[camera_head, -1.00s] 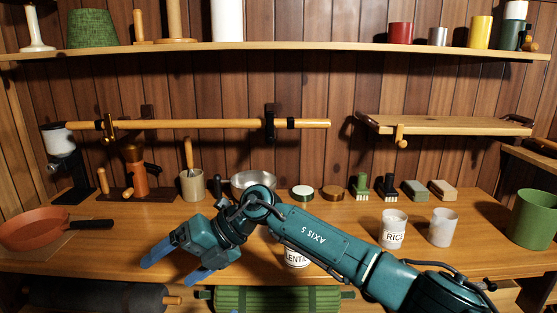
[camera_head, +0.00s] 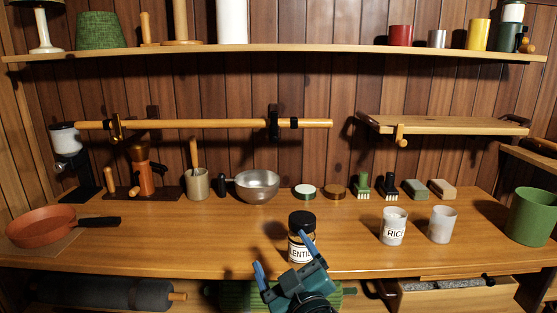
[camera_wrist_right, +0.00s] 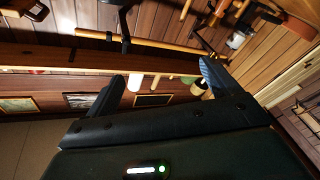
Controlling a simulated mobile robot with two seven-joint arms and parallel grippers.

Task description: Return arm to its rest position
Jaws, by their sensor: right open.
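My right gripper (camera_head: 283,255) is at the bottom middle of the head view, in front of the counter's front edge. Its two blue fingers are spread apart with nothing held between them. In the right wrist view the gripper (camera_wrist_right: 165,85) also shows open and empty, its dark fingers spread against the wood wall. A lentil jar (camera_head: 302,238) with a black lid stands upright on the counter just behind the right finger, which hides part of it. I cannot tell whether they touch. My left gripper is not in view.
The wooden counter (camera_head: 190,240) is clear at left of centre. A pan (camera_head: 40,226) lies at the left, a metal bowl (camera_head: 257,187) at the back. An open drawer (camera_head: 455,297) is below.

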